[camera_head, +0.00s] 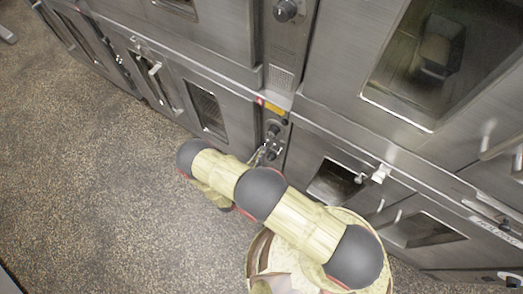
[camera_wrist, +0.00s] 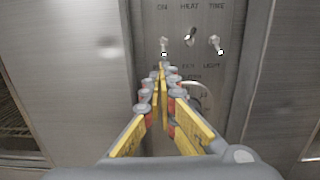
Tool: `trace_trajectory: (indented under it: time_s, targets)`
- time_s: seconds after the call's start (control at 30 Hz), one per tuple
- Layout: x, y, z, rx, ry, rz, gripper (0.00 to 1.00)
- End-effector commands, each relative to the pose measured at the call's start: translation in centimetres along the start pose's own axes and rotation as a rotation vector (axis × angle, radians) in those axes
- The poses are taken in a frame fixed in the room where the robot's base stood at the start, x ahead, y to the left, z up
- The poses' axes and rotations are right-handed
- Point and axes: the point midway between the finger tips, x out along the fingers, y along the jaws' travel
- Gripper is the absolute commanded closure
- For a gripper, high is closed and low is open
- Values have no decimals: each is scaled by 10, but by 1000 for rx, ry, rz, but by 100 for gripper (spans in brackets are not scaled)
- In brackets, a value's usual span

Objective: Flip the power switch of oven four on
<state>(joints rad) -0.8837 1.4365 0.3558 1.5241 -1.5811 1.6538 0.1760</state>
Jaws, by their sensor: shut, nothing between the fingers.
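A narrow oven control panel (camera_head: 274,150) sits low between two metal oven doors in the head view, with my gripper (camera_head: 261,153) close in front of it. In the wrist view the panel (camera_wrist: 230,70) bears the labels ON, HEAT and TIME. A small lever switch (camera_wrist: 164,45) is under ON, a knob (camera_wrist: 190,37) under HEAT and another lever (camera_wrist: 216,45) under TIME. My gripper (camera_wrist: 161,70) is shut and empty, its tips just below the ON lever. I cannot tell whether they touch. A round dial (camera_wrist: 198,96) is partly hidden behind the fingers. No oven number is readable.
A lower oven door with a window (camera_head: 208,112) is left of the panel, and another windowed door (camera_head: 335,182) is right of it. A large upper oven window (camera_head: 418,60) is at upper right. The speckled floor (camera_head: 90,190) at left is clear.

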Motion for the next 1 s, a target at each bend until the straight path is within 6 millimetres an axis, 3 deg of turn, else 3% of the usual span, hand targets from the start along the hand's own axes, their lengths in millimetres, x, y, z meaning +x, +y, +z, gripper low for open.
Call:
trace_trajectory:
  time_s: [1.0]
  targets:
    - [-5, 0, 7, -1, 186, 0, 100]
